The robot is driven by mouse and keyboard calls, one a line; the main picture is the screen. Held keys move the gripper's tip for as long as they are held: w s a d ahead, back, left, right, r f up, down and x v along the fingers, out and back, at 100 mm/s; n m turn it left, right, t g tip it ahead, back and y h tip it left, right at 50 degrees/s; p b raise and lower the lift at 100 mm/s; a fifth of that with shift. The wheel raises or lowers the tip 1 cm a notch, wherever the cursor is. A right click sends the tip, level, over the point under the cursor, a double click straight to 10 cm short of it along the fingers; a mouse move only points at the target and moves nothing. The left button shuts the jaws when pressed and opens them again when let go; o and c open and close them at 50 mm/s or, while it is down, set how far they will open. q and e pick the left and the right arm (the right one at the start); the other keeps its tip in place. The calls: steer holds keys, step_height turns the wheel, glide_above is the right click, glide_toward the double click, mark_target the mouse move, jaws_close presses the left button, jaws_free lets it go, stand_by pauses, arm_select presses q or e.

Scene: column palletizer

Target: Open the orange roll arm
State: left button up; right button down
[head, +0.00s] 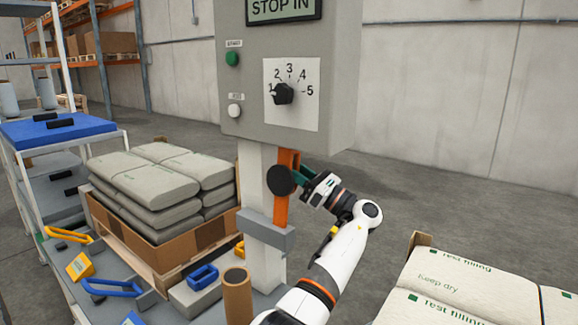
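The orange roll arm (281,212) stands upright against the pale post (252,190), below the grey control box. A round black knob (281,180) sits on its front, and its lower end is behind a grey bracket (264,236) on the post. My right gripper (302,180) is right beside the knob and the orange bar, reaching in from the right. Its fingertips are partly hidden near the knob, so I cannot tell whether they touch it or close on it. My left gripper is not in view.
The control box (240,110) with a dial hangs above my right gripper. Stacked grey sacks (150,180) in a carton stand left of the post; pale sacks (470,285) lie at lower right. A cardboard tube (237,297) stands in front. Open floor lies behind my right arm.

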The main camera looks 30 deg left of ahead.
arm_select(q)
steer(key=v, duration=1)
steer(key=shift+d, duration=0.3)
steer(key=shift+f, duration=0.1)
